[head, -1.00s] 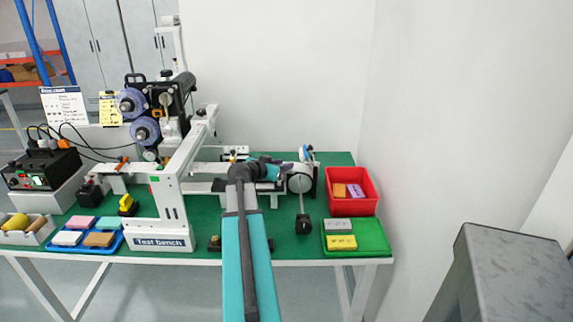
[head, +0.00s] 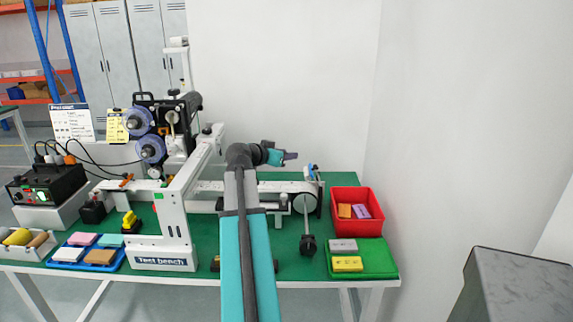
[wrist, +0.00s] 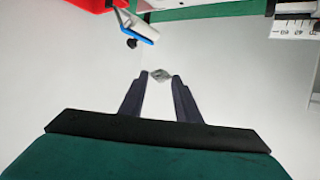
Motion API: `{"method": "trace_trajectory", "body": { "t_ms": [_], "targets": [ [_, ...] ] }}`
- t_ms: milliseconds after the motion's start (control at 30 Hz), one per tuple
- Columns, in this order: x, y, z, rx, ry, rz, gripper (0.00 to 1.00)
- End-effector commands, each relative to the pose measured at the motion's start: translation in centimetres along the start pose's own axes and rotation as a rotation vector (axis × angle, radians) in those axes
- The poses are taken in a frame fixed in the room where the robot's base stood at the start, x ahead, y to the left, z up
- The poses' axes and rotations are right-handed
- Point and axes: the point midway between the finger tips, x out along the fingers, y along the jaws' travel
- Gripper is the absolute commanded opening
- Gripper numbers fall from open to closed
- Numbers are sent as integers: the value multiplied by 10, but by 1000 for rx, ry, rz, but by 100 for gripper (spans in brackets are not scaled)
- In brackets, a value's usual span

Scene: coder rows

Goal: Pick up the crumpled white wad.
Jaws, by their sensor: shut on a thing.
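In the wrist view, my gripper (wrist: 160,80) is shut on the crumpled white wad (wrist: 160,75), a small greyish-white lump pinched between its two dark fingertips. In the head view, my gripper (head: 290,156) is raised in front of the white wall, above the back edge of the green bench top. The wad is too small to make out in the head view.
Below my gripper stands the white test bench machine (head: 160,225) with its roller arm. A red bin (head: 371,228) and a green tray (head: 388,268) holding blocks are at the right. A blue tray (head: 117,268) and a black box (head: 45,184) are at the left. The air around my gripper is clear.

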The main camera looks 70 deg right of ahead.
Motion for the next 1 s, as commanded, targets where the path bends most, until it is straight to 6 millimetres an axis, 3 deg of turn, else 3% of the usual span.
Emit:
{"method": "trace_trajectory", "body": {
  "t_ms": [267, 1000],
  "targets": [
    [-4, 0, -12, -1, 0, 1, 9],
    [-9, -5, -12, -8, -2, -18, 10]
  ]
}}
